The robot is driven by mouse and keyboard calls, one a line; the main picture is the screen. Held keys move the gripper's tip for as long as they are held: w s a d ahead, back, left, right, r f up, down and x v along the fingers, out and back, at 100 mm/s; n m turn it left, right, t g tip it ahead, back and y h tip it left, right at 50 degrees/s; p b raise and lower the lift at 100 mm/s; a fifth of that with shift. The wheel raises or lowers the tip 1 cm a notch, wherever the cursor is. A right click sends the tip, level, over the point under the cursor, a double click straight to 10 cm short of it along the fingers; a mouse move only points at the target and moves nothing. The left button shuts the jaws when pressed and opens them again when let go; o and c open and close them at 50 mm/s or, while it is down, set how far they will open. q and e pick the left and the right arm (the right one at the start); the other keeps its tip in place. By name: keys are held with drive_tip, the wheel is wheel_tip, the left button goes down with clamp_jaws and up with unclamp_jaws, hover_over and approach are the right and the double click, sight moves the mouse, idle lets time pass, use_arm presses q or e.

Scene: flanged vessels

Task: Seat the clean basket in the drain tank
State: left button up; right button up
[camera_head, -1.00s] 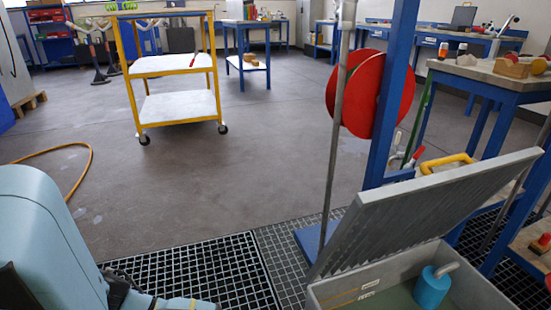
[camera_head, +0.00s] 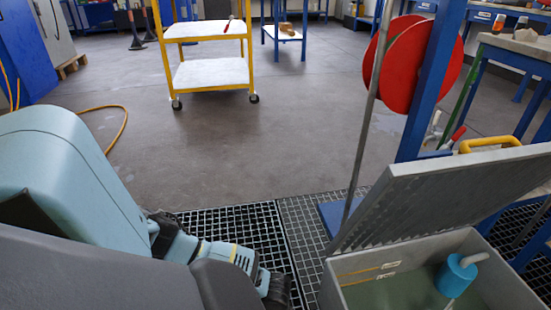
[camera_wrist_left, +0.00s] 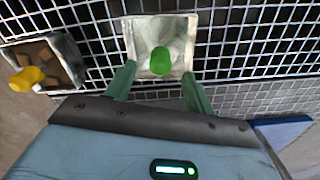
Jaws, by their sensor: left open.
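In the left wrist view a pale square basket (camera_wrist_left: 134,38) with a green knob (camera_wrist_left: 160,60) is on the black floor grating. My left gripper (camera_wrist_left: 158,75) is open, its two green fingers pointing at the basket, one on each side of the knob. I cannot tell whether they touch it. In the head view my left arm reaches down to the grating, and its fingers are not clear there. The grey tank (camera_head: 334,291) stands at the lower right with its lid (camera_head: 440,195) tilted open. It holds greenish liquid and a blue cylinder (camera_head: 455,275). My right gripper is not in view.
A second basket (camera_wrist_left: 70,55) with brown pieces and a yellow knob (camera_wrist_left: 27,78) is left in the wrist view. A blue post (camera_head: 430,90) with red discs (camera_head: 410,62) stands behind the tank. A yellow cart (camera_head: 210,75) stands beyond open floor.

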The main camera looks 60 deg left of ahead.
use_arm(q)
wheel_tip(320, 180, down, 5)
drive_tip(key=b, duration=0.3)
drive_tip(key=shift+b, duration=0.3)
drive_tip(key=shift+c, duration=0.4)
drive_tip(key=c, duration=0.7)
clamp_jaws()
